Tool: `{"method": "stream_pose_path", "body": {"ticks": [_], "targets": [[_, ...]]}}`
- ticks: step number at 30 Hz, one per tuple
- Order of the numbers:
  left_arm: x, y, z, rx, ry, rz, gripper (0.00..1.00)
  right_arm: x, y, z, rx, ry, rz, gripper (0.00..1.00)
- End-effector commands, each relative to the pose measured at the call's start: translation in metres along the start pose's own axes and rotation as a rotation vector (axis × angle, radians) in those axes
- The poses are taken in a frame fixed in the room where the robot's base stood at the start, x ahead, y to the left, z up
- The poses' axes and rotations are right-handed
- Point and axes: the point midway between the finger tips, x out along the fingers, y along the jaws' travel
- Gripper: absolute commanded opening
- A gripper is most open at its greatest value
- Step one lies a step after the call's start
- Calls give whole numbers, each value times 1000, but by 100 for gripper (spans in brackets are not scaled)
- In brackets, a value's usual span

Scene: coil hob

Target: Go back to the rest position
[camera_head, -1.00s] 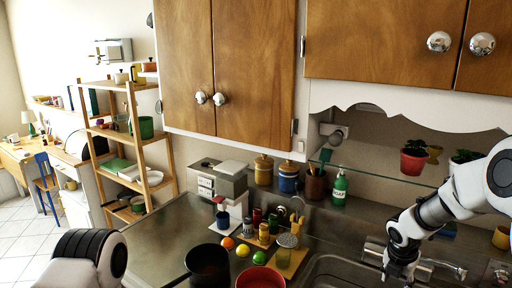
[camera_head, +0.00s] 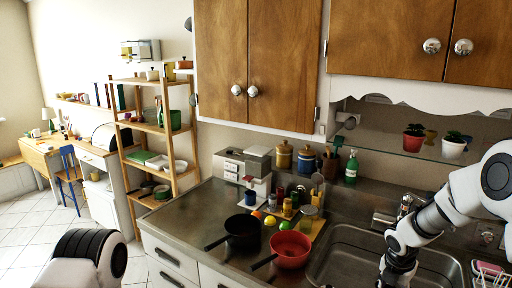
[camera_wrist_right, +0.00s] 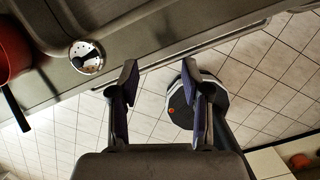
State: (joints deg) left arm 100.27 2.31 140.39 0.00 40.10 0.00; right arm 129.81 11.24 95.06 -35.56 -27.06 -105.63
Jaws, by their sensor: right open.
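My right gripper (camera_wrist_right: 160,68) is open in the wrist view, with nothing between its two fingers. Its fingers point past the counter's front edge (camera_wrist_right: 180,52), over the tiled floor. In the head view my right arm comes down at the right, over the front of the sink (camera_head: 345,265), and its gripper is cut off by the bottom edge. My left arm shows only as a part at the bottom left of the head view; its gripper is out of the frame.
A black pan (camera_head: 243,232) and a red pan (camera_head: 290,250) stand on the counter left of the sink. Jars, fruit and utensils crowd behind them. A faucet (camera_head: 404,205) rises behind the sink. A glass shelf (camera_head: 385,146) holds plants. Floor is free at left.

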Motion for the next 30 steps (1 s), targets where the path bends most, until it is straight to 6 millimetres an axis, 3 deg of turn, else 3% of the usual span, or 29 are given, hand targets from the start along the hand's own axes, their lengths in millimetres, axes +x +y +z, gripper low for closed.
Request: {"method": "stream_pose_path", "body": {"ticks": [8, 14, 17, 20, 24, 27, 30], "targets": [[29, 0, 0, 1, 1, 0, 40, 63, -9, -55, 207, 80, 12, 48], [59, 0, 0, 0, 0, 0, 40, 126, -26, -119, 482, 167, 2, 48], [83, -1, 0, 0, 0, 0, 40, 170, -44, -164, 691, 219, -23, 48], [118, -1, 0, 0, 0, 0, 40, 225, -74, -226, 999, 269, -82, 48], [172, -1, 0, 0, 0, 0, 40, 295, -137, -314, 1554, 266, -206, 48], [201, -1, 0, 0, 0, 0, 40, 322, -183, -357, 1912, 199, -273, 48], [215, -2, 0, 0, 0, 0, 40, 330, -213, -378, 2147, 129, -298, 48]]}}
